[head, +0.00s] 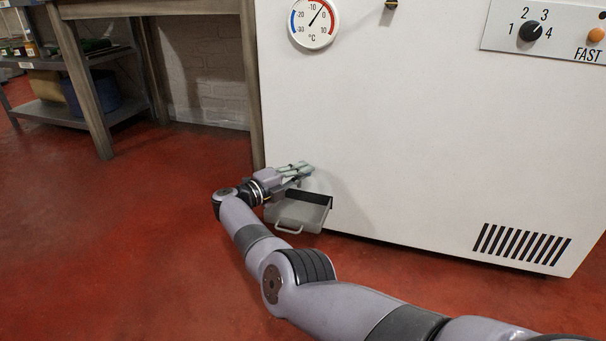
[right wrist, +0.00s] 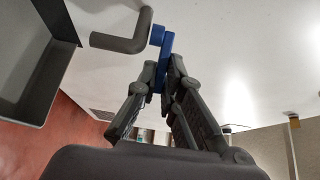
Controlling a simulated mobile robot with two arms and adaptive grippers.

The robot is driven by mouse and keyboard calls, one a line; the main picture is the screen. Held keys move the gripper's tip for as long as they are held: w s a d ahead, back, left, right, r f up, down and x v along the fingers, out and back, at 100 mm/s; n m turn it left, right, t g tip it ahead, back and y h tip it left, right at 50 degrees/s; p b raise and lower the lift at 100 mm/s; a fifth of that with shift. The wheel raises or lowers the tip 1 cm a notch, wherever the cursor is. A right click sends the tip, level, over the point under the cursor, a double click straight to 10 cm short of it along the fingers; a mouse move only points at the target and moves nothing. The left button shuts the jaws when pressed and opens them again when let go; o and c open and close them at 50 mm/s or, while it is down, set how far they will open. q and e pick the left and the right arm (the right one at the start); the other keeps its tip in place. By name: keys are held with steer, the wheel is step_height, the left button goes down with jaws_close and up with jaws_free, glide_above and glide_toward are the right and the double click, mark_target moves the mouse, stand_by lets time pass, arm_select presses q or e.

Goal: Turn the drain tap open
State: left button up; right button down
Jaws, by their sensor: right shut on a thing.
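The drain tap is low on the front of the white freezer. In the right wrist view it shows as a bent grey spout (right wrist: 124,39) with a blue lever (right wrist: 166,52). My right gripper (right wrist: 163,78) is shut on the end of the blue lever. In the head view my right gripper (head: 299,169) reaches the freezer front just above a grey tray. It hides most of the tap there. My left gripper is not in view.
The grey tray (head: 300,214) with a front handle sits below the tap, close to my right wrist. The white freezer (head: 400,120) fills the right side. A wooden table leg (head: 84,85) and a metal shelf (head: 115,113) stand at left. Red floor is open between.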

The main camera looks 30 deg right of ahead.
steer(key=shift+s+a+f+g, duration=0.1)
steer(key=shift+a+f+g, duration=0.1)
steer(key=shift+g, duration=0.1)
stand_by(0.4)
steer(key=c, duration=1.7)
jaws_free()
steer(key=shift+r, duration=0.15)
steer(key=shift+s+a, duration=0.15)
steer(key=shift+a, duration=1.1)
steer(key=shift+s+a, duration=0.2)
steer(key=shift+a, duration=1.05)
steer(key=shift+s+a, duration=0.15)
steer(key=shift+a, duration=1.1)
